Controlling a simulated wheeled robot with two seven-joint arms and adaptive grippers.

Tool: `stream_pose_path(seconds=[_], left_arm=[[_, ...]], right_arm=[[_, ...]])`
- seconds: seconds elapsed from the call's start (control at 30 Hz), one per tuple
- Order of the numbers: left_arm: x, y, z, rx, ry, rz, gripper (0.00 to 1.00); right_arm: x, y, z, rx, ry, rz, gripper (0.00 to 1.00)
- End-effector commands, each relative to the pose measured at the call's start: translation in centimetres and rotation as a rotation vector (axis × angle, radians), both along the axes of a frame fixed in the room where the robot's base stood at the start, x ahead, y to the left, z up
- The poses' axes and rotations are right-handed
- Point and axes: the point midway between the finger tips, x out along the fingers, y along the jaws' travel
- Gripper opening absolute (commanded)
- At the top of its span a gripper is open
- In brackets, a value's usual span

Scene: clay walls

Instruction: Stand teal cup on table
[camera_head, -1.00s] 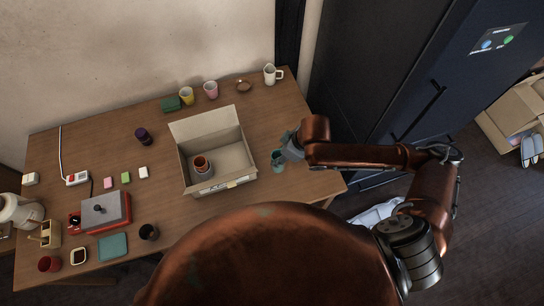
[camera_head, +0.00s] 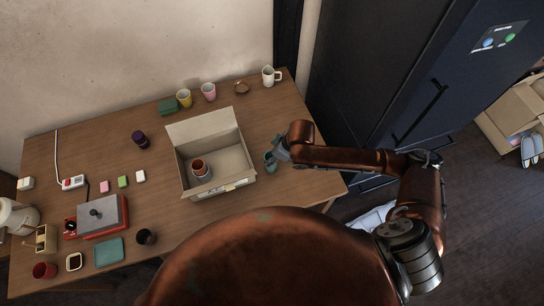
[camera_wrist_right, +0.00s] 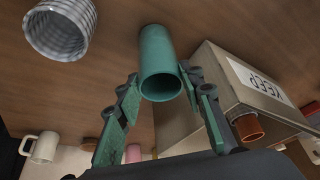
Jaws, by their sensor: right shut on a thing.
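The teal cup (camera_head: 270,163) is at the right part of the wooden table (camera_head: 310,180), just right of the cardboard box. It looks upright, mouth up. In the right wrist view the cup (camera_wrist_right: 158,60) sits between the green-padded fingers of my right gripper (camera_wrist_right: 160,85), which is shut on it. My right gripper (camera_head: 279,152) also shows in the head view, reaching in from the right. I cannot tell whether the cup's base touches the table. My left gripper is not in view.
The open cardboard box (camera_head: 240,180) holds a reddish-brown cup (camera_head: 199,166). In the right wrist view a ribbed silvery cup (camera_wrist_right: 60,30) stands near the teal cup. A white mug (camera_head: 268,76) and several cups line the back edge.

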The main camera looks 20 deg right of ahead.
Motion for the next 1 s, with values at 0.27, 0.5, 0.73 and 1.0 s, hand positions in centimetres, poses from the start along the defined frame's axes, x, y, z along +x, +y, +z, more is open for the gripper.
stream_pose_path(seconds=[0.27,0.5,0.73,1.0], left_arm=[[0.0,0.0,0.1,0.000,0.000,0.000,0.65],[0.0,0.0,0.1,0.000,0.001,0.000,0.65],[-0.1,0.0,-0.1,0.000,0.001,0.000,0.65],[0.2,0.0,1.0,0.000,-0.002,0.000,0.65]], right_arm=[[0.0,0.0,-0.2,0.001,0.001,-0.001,0.43],[0.0,0.0,-0.2,0.000,0.000,-0.001,0.53],[0.0,0.0,0.0,-0.001,-0.001,0.000,0.53],[-1.0,-1.3,4.1,-0.001,-0.003,-0.001,0.53]])
